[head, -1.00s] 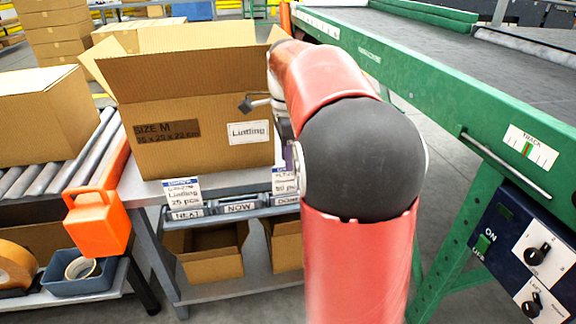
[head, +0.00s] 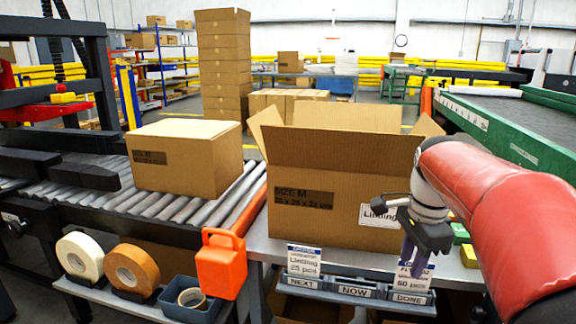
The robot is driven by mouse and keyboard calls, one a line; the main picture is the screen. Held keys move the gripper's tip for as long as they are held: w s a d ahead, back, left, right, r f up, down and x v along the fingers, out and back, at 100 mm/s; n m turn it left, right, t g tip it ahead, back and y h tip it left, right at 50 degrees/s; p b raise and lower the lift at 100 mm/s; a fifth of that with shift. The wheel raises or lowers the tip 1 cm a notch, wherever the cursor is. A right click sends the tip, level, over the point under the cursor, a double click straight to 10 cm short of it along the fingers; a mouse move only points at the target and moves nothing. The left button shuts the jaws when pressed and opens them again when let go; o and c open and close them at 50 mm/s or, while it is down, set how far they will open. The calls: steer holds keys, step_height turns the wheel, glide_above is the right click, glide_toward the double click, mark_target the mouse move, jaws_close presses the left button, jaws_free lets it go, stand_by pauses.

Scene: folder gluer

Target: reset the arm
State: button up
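My red arm comes in from the right side of the head view. My gripper (head: 418,256) points down at the arm's end, in front of the right part of an open cardboard box (head: 322,217) marked SIZE M. The gripper covers part of the box's Linding label and of a card behind it. The fingers are dark and small here, and I cannot tell whether they are apart or closed. I see no object clearly held.
The box stands on a grey table with NEXT, NOW and DONE slots (head: 354,291) at its front edge. A closed carton (head: 185,158) sits on the roller conveyor at left. An orange container (head: 221,262) and tape rolls (head: 132,268) are below. The green machine (head: 490,125) is at right.

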steer(key=s+a+f+n+t, duration=0.2)
steer(key=s+a+n, duration=0.3)
steer(key=s+n, duration=0.3)
steer(key=s+a+f+n+t, duration=0.2)
steer(key=s+a+f+n, duration=0.2)
steer(key=s+n, duration=0.4)
steer(key=shift+s+a+f+n, duration=0.25)
steer(key=shift+a+n, duration=0.25)
steer(key=shift+a, duration=0.15)
